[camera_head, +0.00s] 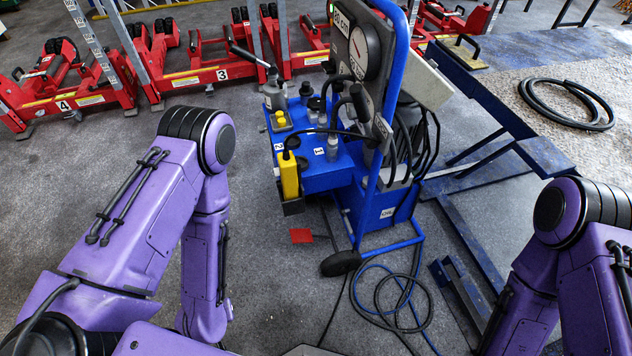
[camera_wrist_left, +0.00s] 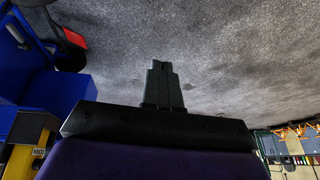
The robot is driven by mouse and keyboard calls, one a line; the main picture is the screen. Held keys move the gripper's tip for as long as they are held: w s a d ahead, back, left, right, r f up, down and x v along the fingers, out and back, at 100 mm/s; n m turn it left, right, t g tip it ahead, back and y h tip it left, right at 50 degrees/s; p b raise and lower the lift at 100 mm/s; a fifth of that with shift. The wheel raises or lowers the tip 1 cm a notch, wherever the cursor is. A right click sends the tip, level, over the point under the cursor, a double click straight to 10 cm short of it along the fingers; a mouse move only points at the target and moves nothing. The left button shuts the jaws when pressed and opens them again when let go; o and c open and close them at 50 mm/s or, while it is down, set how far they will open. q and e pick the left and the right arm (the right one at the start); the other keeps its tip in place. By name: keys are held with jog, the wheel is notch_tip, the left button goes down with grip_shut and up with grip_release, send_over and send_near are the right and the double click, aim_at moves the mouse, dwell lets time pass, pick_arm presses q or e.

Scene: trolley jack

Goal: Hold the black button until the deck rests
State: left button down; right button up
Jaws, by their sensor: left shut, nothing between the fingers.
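A yellow hand control (camera_head: 289,175) stands in a holder at the front left corner of the blue power unit (camera_head: 335,172). I cannot make out a black button on it. A raised deck (camera_head: 560,60) on blue legs is at the upper right. My left gripper (camera_wrist_left: 162,68) is shut and empty in the left wrist view, with grey floor beyond it. A yellow piece (camera_wrist_left: 22,155) shows at that view's lower left, apart from the fingers. In the head view my left forearm points down, left of the unit, and hides the gripper. My right gripper is out of view.
A dial (camera_head: 364,45) stands above the unit. A red pedal (camera_head: 301,236) and loose cables (camera_head: 395,295) lie on the floor before it. Red jacks (camera_head: 195,65) line the back. A black hose coil (camera_head: 567,103) lies on the deck. Floor left of the unit is clear.

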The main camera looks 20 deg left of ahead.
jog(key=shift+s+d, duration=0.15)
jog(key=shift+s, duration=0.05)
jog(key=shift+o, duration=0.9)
pick_arm(q)
jog(key=w+a+t+h+b, duration=0.3)
jog(key=w+t+b, duration=0.5)
jog(key=w, duration=1.1)
jog(key=w+a+r+t+h+b, duration=0.3)
jog(key=w+r+t+h+b, duration=0.1)
jog(key=w+r, duration=0.3)
notch_tip(320, 180, up, 2)
jog(key=shift+w+r+t+b, duration=0.25)
jog(key=shift+w+t+b, duration=0.05)
jog(key=shift+t+b, duration=0.55)
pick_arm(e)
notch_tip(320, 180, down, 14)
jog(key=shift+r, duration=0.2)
